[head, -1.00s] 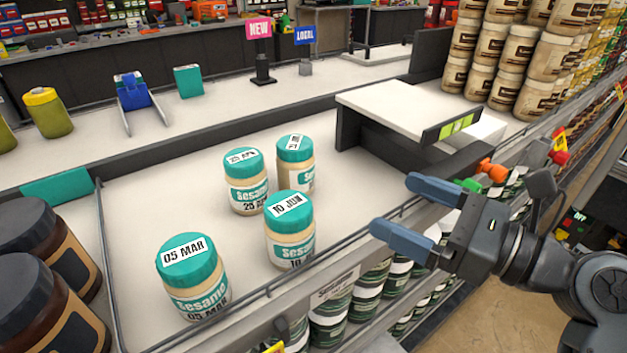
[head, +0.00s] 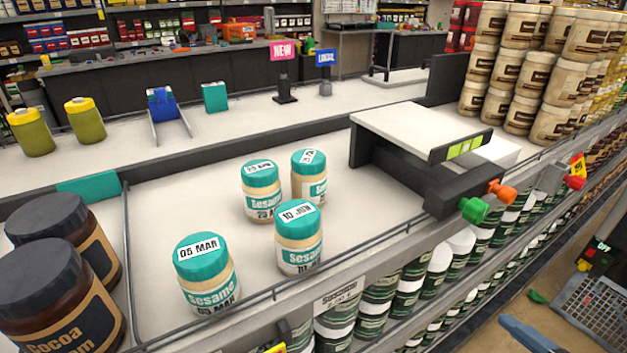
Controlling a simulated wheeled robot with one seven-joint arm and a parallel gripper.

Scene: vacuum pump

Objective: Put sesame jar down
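Several sesame jars with teal lids stand upright on the white shelf. The one marked 05 MAR (head: 207,274) is at the front left. The one marked 10 JUN (head: 298,238) is right of it, near the front rail. Behind them stand a jar marked 25 APR (head: 262,191) and another (head: 309,176) whose lid date is hard to read. Only one blue finger of my gripper (head: 522,337) shows, at the bottom edge on the right. It is well apart from the jars and no jar shows at it. The rest of the gripper is out of view.
Dark cocoa jars (head: 62,290) stand left, beyond a wire divider (head: 126,262). A raised white stand (head: 410,130) with a dark block and orange and green knobs is right of the jars. A low wire rail edges the shelf.

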